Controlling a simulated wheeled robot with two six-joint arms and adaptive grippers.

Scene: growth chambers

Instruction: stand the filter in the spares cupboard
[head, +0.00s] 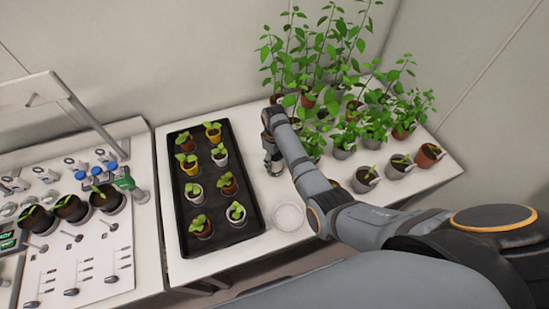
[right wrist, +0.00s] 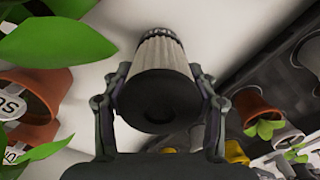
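The filter (right wrist: 162,60) is a pleated, light grey cylinder with dark end caps, in the right wrist view. Its near dark cap faces the camera. My right gripper (right wrist: 158,75) has one finger on each side of it, and both fingertips appear to touch its sides. In the head view my right gripper (head: 272,160) is low over the white table, between the black tray and the potted plants; the filter is hard to make out there. Whether it touches the table is unclear. My left gripper and the spares cupboard are not in view.
The white table (head: 262,115) holds a black tray (head: 246,233) of potted seedlings, several taller plants (head: 330,60) at the back right, and a round white dish (head: 289,217). A left bench (head: 120,235) holds tools and dark pots. A wall stands behind.

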